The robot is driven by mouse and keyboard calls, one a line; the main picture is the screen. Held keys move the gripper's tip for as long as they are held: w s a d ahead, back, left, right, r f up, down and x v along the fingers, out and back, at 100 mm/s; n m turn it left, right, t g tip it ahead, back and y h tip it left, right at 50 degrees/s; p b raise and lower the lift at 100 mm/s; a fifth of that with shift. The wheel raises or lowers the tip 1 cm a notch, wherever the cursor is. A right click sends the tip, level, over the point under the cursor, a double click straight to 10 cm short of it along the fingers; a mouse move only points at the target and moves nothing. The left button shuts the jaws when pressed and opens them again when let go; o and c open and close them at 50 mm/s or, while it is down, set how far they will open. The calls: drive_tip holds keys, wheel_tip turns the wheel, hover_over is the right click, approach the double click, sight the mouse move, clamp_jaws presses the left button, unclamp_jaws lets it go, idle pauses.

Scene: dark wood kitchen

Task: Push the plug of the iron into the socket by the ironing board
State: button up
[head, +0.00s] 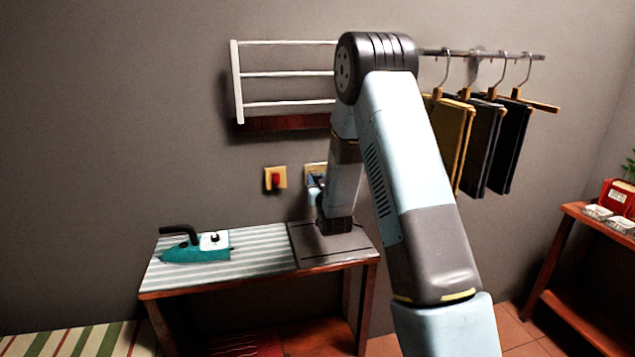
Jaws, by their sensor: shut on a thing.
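The teal and white iron (203,243) with a black handle lies on the striped ironing board (262,232) at the left. The socket (309,167) is a cream plate on the grey wall above the board, partly covered by my arm. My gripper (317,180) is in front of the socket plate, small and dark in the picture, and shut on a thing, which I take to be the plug. The plug itself cannot be made out clearly, nor whether its pins are in the socket. No cord shows clearly.
A yellow plate with a red switch (275,178) is left of the socket. A dark panel (345,247) covers the board's right end. A white rack (280,74) and hanging trousers (480,140) are above. A wooden shelf (570,212) stands at the right.

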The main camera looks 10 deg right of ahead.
drive_tip(key=shift+w, duration=0.55)
drive_tip(key=o, duration=1.1)
drive_tip(key=s, duration=0.4)
drive_tip(key=s+f, duration=0.1)
drive_tip(key=s, duration=0.4)
drive_tip(key=s+f, duration=0.1)
drive_tip(key=s, duration=0.3)
drive_tip(key=shift+s+f, duration=0.15)
drive_tip(key=shift+s, duration=0.15)
